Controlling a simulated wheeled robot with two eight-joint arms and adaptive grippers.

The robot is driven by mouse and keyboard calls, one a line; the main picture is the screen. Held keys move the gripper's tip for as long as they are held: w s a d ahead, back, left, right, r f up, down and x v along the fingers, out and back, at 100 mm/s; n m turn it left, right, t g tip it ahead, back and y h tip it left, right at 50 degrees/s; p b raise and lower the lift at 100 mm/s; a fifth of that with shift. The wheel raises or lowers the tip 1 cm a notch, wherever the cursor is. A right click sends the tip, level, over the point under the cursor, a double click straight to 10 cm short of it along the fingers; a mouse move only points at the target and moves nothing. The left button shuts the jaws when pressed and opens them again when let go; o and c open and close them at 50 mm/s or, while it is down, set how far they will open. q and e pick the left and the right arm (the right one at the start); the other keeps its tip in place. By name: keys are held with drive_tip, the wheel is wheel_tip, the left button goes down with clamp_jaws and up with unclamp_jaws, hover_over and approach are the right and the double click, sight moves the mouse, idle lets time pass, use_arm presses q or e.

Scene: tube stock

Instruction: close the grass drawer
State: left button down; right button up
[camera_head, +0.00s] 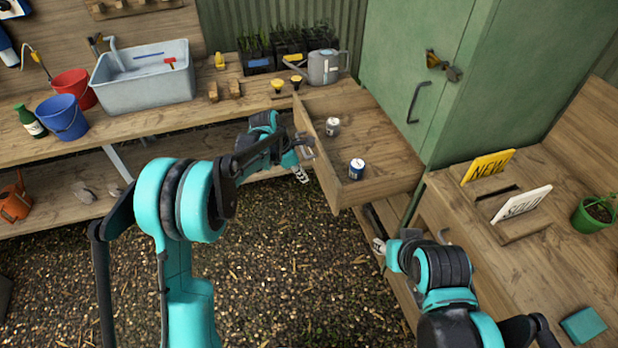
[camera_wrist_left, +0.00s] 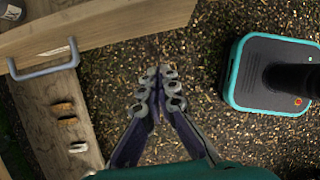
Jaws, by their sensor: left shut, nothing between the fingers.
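The open wooden drawer (camera_head: 385,181) sticks out below the bench corner in the head view, with two small cans (camera_head: 356,169) inside. I see no label naming it as the grass drawer. In the left wrist view its wooden front (camera_wrist_left: 115,22) crosses the upper left, with a grey bar handle (camera_wrist_left: 43,62). My left gripper (camera_head: 301,175) is beside the drawer front, on its outer side. In the wrist view the left gripper (camera_wrist_left: 158,78) is shut and empty, apart from the handle. My right gripper (camera_head: 379,247) is low, below the drawer; its fingers are too small to judge.
The green cabinet (camera_head: 405,65) stands behind the drawer. A bench with a grey basin (camera_head: 143,78), a blue bucket (camera_head: 63,118) and a watering can (camera_head: 324,67) runs left. A right bench holds signs (camera_head: 488,166). The gravel floor (camera_head: 275,270) is open in front.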

use_arm(q)
drive_tip(key=w+d+f+b, duration=0.2)
drive_tip(key=d+f+b, duration=0.2)
drive_tip(key=d+f, duration=0.2)
drive_tip(key=shift+x, duration=0.95)
use_arm(e)
wheel_tip(320, 180, down, 5)
drive_tip(key=shift+r, duration=0.2)
